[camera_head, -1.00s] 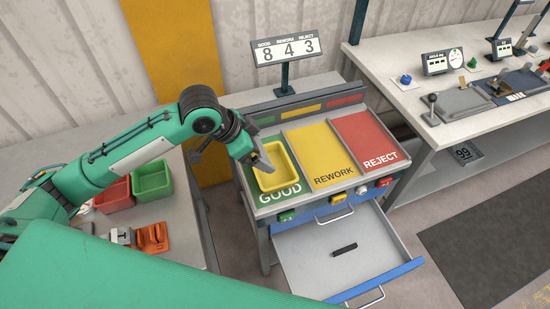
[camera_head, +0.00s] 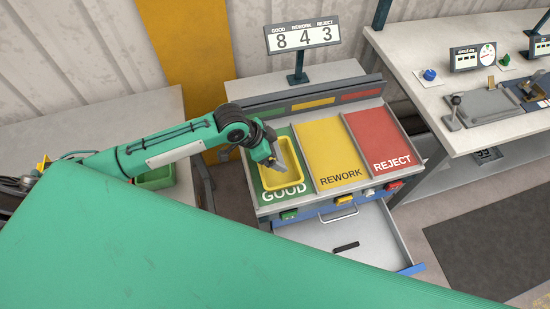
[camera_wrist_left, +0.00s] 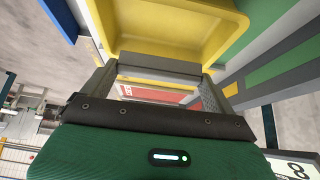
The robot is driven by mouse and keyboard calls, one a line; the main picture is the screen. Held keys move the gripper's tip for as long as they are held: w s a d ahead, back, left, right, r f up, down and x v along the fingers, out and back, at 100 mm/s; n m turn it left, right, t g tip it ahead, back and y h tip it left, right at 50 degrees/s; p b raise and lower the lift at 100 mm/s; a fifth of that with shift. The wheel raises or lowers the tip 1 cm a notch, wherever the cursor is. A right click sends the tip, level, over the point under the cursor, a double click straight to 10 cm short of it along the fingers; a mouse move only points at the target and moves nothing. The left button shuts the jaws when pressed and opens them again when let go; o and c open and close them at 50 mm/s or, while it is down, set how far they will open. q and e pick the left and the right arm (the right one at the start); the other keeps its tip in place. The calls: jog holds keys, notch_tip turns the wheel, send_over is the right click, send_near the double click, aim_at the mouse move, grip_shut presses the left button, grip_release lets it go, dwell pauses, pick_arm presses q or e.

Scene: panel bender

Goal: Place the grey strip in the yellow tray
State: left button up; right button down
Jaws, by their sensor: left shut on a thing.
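The yellow tray (camera_head: 267,184) lies on the green GOOD panel of the sorting bench. It also shows in the left wrist view (camera_wrist_left: 180,28), just beyond my fingers. My left gripper (camera_head: 277,164) is low over the tray, covering part of its inside in the head view. In the left wrist view my left gripper (camera_wrist_left: 158,80) is shut on the grey strip (camera_wrist_left: 158,66), a plain grey bar spanning between the two fingers. Whether the strip touches the tray I cannot tell. My right gripper is not in view.
The yellow REWORK panel (camera_head: 335,152) and red REJECT panel (camera_head: 380,139) are empty. An open drawer (camera_head: 375,232) below holds a small black bar (camera_head: 346,247). A counter sign (camera_head: 302,38) stands behind. A green bin (camera_head: 155,179) is at left. My green body hides the foreground.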

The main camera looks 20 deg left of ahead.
pick_arm(q)
notch_tip(320, 180, down, 2)
jog(key=shift+f, duration=0.15)
jog(key=shift+s+f, duration=0.1)
jog(key=shift+f, duration=0.2)
notch_tip(320, 180, down, 3)
jog(key=shift+f+p, duration=0.1)
jog(key=shift+p, duration=0.45)
jog(key=shift+f, duration=0.2)
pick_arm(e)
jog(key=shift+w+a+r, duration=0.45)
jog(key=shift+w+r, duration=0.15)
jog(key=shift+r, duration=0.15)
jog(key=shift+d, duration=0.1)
